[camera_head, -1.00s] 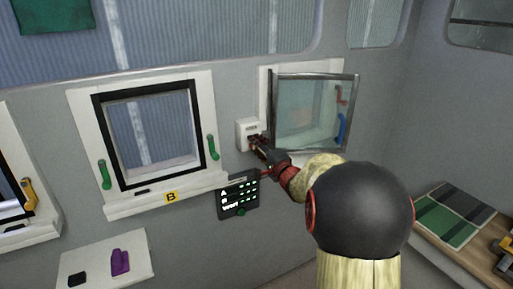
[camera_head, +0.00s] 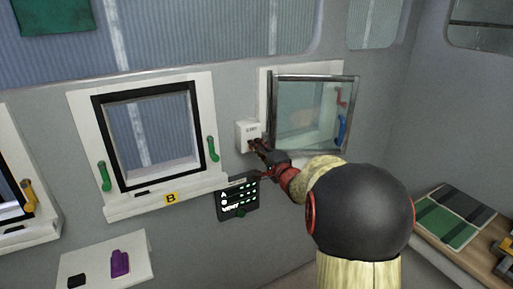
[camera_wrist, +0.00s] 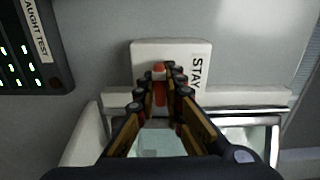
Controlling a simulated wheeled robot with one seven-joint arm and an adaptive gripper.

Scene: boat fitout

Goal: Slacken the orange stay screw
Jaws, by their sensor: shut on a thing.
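The orange stay screw (camera_wrist: 159,88) shows in the wrist view as a red-orange upright bar on the front of a white box (camera_wrist: 143,50) labelled STAY. My gripper (camera_wrist: 164,72) is shut on the screw, with a finger on each side of it. In the head view my gripper (camera_head: 255,144) reaches the same white stay box (camera_head: 243,131) on the wall. The screw itself is mostly hidden there behind the fingers.
A framed glass pane (camera_head: 310,115) stands swung out just right of the box. A dark panel (camera_head: 237,199) with lit rows hangs below it. A closed window (camera_head: 152,135) with green handles is to the left. A bench (camera_head: 440,262) stands at the right.

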